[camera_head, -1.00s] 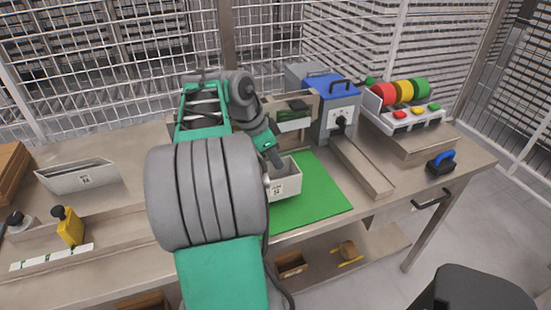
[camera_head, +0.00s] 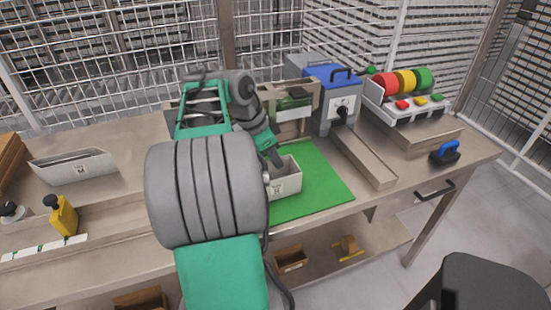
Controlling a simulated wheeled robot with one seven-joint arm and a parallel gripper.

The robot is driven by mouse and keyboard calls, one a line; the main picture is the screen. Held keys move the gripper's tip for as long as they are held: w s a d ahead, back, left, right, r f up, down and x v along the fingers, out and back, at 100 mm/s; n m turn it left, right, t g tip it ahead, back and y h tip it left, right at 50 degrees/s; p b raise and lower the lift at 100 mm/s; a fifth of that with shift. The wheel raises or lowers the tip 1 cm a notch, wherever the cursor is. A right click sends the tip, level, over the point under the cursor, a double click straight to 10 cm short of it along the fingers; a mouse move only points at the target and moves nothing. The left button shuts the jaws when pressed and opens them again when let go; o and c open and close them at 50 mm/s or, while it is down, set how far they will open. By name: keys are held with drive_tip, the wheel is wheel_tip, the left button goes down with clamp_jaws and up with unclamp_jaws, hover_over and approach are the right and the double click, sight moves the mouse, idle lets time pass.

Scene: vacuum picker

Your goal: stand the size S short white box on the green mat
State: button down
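A short white box (camera_head: 287,187) with a small printed label stands upright on the left part of the green mat (camera_head: 322,182). My arm hides its left side. My gripper (camera_head: 276,163) is at the box's back left, with its tip at or just inside the open top. The fingers are too small and too hidden to tell whether they are open or touch the box wall.
A blue-topped grey machine (camera_head: 333,100) with a metal chute (camera_head: 363,157) stands right of the mat. Red, yellow and green rolls (camera_head: 402,80) and a blue-handled tool (camera_head: 445,152) are farther right. A yellow bottle (camera_head: 63,215) stands at the left. The mat's right part is clear.

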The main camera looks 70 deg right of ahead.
drive_tip(key=shift+f, duration=0.3)
drive_tip(key=c, duration=1.6)
unclamp_jaws()
drive_tip(key=shift+o, duration=0.6)
drive_tip(key=shift+o, duration=1)
drive_tip(key=shift+r, duration=0.1)
wheel_tip(320, 180, up, 7)
drive_tip(key=p, duration=0.6)
drive_tip(key=shift+w, duration=0.1)
